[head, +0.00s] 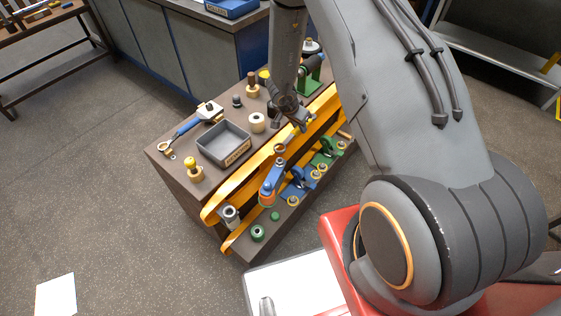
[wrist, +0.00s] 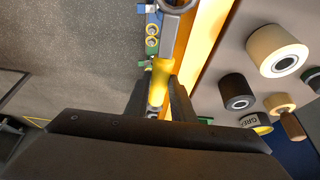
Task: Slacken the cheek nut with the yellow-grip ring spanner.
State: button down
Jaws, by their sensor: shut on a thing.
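The yellow-grip ring spanner (wrist: 160,78) is in my gripper (wrist: 159,100) in the wrist view, its yellow grip between the two fingers. Its grey ring end (wrist: 177,4) points away from me and is cut by the top edge of the view. In the head view my gripper (head: 302,122) is low over the yellow fork frame (head: 240,183), and the spanner's ring end (head: 280,148) lies near the frame's upper edge. I cannot make out the cheek nut; whether the ring is around it or beside it cannot be told.
A blue upright part (head: 273,174) stands close to the ring end. Blue and green clamps (head: 325,156) line the front ledge. A grey tray (head: 223,143), a blue-handled tool (head: 188,126) and a cream roller (head: 257,122) sit on the bench top. Open floor lies left.

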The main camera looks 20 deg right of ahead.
jog(key=shift+r, duration=0.45)
jog(key=shift+w+d+r+p, duration=0.45)
jog(key=shift+d+r+p, duration=0.05)
jog(key=shift+d, duration=0.2)
jog(key=shift+w+d+r+p, duration=0.45)
jog(key=shift+d+r, duration=0.05)
jog(key=shift+d, duration=0.2)
jog(key=shift+w+d+r+p, duration=0.45)
jog(key=shift+d+r+p, duration=0.05)
jog(key=shift+d, duration=0.2)
